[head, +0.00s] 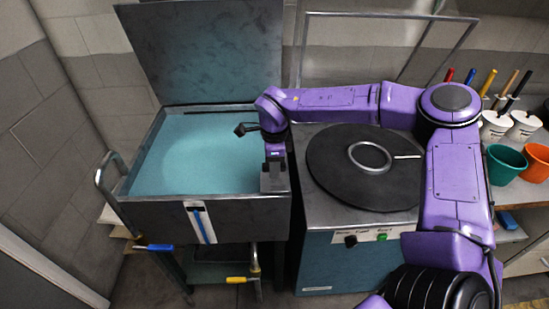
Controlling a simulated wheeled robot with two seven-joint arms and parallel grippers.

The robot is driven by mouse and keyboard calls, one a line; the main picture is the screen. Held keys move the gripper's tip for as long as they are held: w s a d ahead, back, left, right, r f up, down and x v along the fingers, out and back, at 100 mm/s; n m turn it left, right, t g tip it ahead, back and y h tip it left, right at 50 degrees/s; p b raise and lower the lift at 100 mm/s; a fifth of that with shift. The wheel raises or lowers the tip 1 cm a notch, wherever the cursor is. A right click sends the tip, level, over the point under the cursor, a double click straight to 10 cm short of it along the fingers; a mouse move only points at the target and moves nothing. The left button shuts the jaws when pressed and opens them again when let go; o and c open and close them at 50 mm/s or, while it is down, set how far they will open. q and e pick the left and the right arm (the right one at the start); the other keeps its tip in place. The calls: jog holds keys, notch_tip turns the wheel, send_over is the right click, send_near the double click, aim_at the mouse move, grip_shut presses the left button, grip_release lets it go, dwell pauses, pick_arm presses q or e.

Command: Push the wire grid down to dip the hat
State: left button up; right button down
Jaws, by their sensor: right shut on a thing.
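A steel vat (157,214) on the left holds cloudy teal liquid (185,155). A paler patch shows in the middle of the liquid. I cannot make out the wire grid or the hat; they may be under the liquid. My right gripper (273,184) points down at the right rim of the vat, near its front right corner. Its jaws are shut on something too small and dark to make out. My left gripper is not in view.
The vat's grey lid (210,50) stands open behind it. A metal bar handle (107,172) sticks out at its left. Right of it is a machine with a round black plate (335,170). An orange pot (535,164) and a green pot (503,166) stand on the right counter.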

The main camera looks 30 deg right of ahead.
jog(key=shift+f, duration=0.6)
jog(key=shift+s, duration=0.1)
jog(key=shift+s+f, duration=0.1)
jog(key=shift+f, duration=0.05)
jog(key=c, duration=0.9)
grip_release()
jog(key=shift+a, duration=0.1)
jog(key=shift+w, duration=0.2)
notch_tip(320, 180, up, 10)
jog(key=shift+r+b, duration=0.25)
jog(key=shift+b, duration=0.25)
jog(key=shift+w, duration=0.1)
